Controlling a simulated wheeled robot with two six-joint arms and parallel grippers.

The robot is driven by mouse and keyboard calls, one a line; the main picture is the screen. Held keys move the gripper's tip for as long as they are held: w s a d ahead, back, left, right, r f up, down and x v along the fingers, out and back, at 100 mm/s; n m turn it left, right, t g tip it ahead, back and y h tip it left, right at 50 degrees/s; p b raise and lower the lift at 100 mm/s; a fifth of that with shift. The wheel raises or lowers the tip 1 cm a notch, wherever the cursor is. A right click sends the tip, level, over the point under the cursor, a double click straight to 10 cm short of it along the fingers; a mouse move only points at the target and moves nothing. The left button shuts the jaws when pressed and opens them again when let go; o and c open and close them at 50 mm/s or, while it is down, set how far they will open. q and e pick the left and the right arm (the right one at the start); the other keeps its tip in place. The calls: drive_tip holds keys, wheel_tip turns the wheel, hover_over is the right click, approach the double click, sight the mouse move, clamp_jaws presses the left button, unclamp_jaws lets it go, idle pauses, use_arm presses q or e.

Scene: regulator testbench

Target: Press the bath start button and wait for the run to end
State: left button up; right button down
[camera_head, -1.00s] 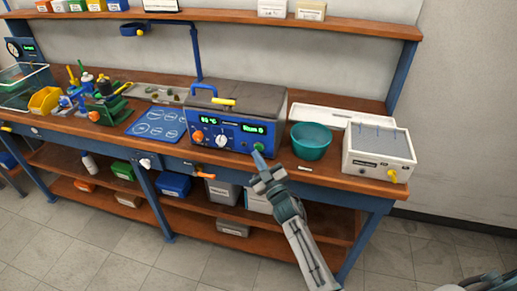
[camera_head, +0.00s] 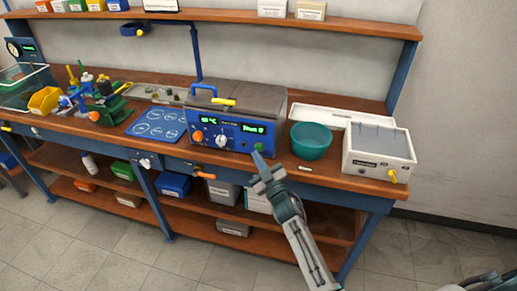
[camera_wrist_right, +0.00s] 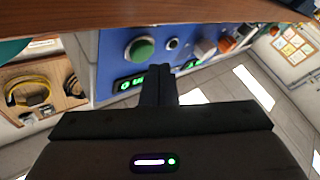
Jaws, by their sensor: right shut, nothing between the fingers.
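The bath (camera_head: 236,110) is a blue-fronted box with a grey lid on the bench, with lit green displays, an orange knob and a white dial on its front. Its green round button (camera_head: 258,147) is at the right end of the panel; it also shows large in the right wrist view (camera_wrist_right: 140,49). My right gripper (camera_head: 259,160) is shut and empty, its tips just in front of the panel by the button. In the right wrist view the shut fingers (camera_wrist_right: 158,74) lie beside the button; contact is not visible.
A teal bowl (camera_head: 311,141) stands right of the bath, with a white box device (camera_head: 378,152) beyond it. A blue mat (camera_head: 158,123) lies to the left. The bench edge runs below the panel, with shelves of boxes underneath.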

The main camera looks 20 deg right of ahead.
drive_tip(key=shift+w+d, duration=0.1)
drive_tip(key=shift+w+d, duration=0.15)
drive_tip(key=shift+w, duration=0.1)
drive_tip(key=shift+w+d, duration=0.25)
drive_tip(key=shift+w, duration=0.15)
idle(0.8)
drive_tip(key=shift+s, duration=0.1)
drive_tip(key=shift+s+a, duration=0.5)
drive_tip(key=shift+s, duration=0.15)
drive_tip(key=shift+p, duration=0.3)
drive_tip(key=s+a+p, duration=0.1)
drive_tip(key=s, duration=0.1)
drive_tip(key=s+a, duration=0.1)
drive_tip(key=s, duration=0.1)
drive_tip(key=shift+a+p, duration=0.35)
drive_tip(key=shift+a, duration=0.05)
idle(0.5)
